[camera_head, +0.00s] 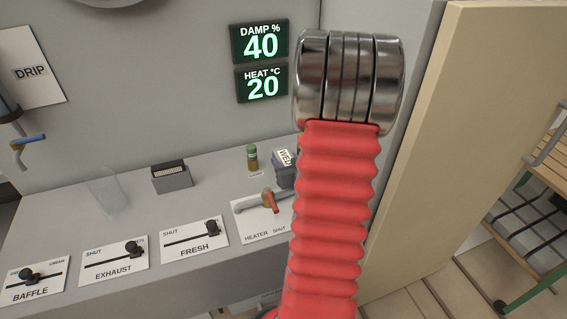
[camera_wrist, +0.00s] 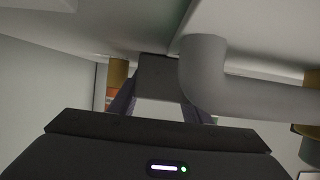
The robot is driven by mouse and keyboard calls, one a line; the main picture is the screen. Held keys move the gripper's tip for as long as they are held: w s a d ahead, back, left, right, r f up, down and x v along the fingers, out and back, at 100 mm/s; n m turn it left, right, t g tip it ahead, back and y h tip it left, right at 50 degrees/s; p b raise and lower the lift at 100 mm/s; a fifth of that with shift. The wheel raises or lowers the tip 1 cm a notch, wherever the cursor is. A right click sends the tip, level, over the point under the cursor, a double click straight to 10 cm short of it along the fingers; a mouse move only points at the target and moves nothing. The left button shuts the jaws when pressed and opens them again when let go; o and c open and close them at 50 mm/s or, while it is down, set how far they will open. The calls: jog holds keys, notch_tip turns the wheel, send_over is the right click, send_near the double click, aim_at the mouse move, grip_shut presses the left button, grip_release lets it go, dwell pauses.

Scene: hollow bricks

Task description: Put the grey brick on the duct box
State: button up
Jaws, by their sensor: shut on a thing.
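In the wrist view, my gripper (camera_wrist: 160,92) has its two dark fingers on either side of a dark grey block, which looks like the grey brick (camera_wrist: 160,76). The gripper is shut on it. A pale grey bent pipe (camera_wrist: 205,72) passes close to the right of the brick and runs off to the right. Pale flat surfaces (camera_wrist: 255,40) fill the top of this view. I cannot tell which part, if any, is the duct box. In the head view, my arm's red sleeve and metal joint stand up front, and the gripper and brick do not show.
The grey counter (camera_head: 130,205) carries the BAFFLE, EXHAUST, FRESH and HEATER levers. A beige panel (camera_head: 455,130) rises at right, near a slatted wooden rack (camera_head: 545,215).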

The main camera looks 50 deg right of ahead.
jog(key=o, duration=1.4)
